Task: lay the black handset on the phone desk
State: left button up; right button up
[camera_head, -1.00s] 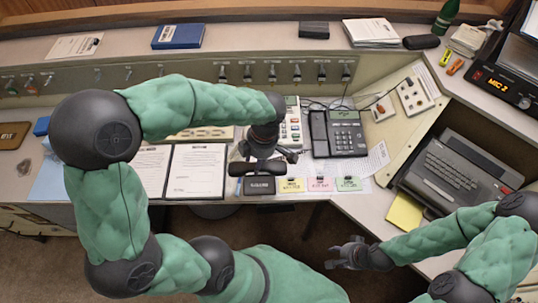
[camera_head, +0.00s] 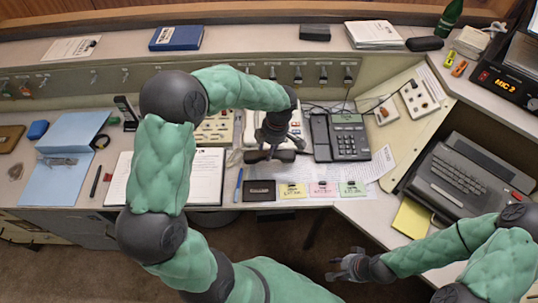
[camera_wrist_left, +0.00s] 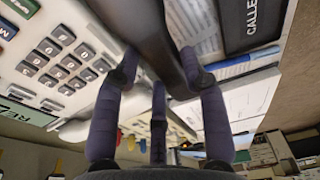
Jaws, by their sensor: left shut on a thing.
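My left gripper (camera_head: 271,147) is shut on a black handset (camera_head: 282,156), gripped near its middle. The handset lies crosswise above the papers at the desk's front, beyond the CALLER nameplate block (camera_head: 259,191). In the left wrist view the dark handset (camera_wrist_left: 150,30) runs between the gripper's fingers (camera_wrist_left: 160,75), beside a light keypad phone (camera_wrist_left: 60,65). I cannot tell whether it touches the phone desk (camera_head: 225,212). My right gripper (camera_head: 345,265) appears open and empty, in front of the desk edge over the floor.
A black desk phone (camera_head: 345,137) stands right of the held handset. Yellow, pink and green cards (camera_head: 323,189) lie along the front edge. A blue pen (camera_head: 239,185) and an open binder (camera_head: 207,175) lie to the left. A dark typewriter-like machine (camera_head: 460,175) stands at right.

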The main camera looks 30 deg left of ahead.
pick_arm(q)
jog(key=shift+f+b, duration=0.35)
jog(key=shift+f, duration=1.1)
jog(key=shift+f, duration=0.2)
jog(key=o, duration=1.3)
jog(key=shift+c, duration=0.2)
jog(key=shift+r, duration=0.2)
jog(key=shift+r, duration=0.3)
notch_tip(320, 180, up, 11)
jog(key=d+p, duration=0.1)
jog(key=p, duration=0.2)
jog(key=shift+w+d+r+p, duration=0.15)
jog(key=shift+w+d+p, duration=0.15)
jog(key=shift+w+p, duration=0.15)
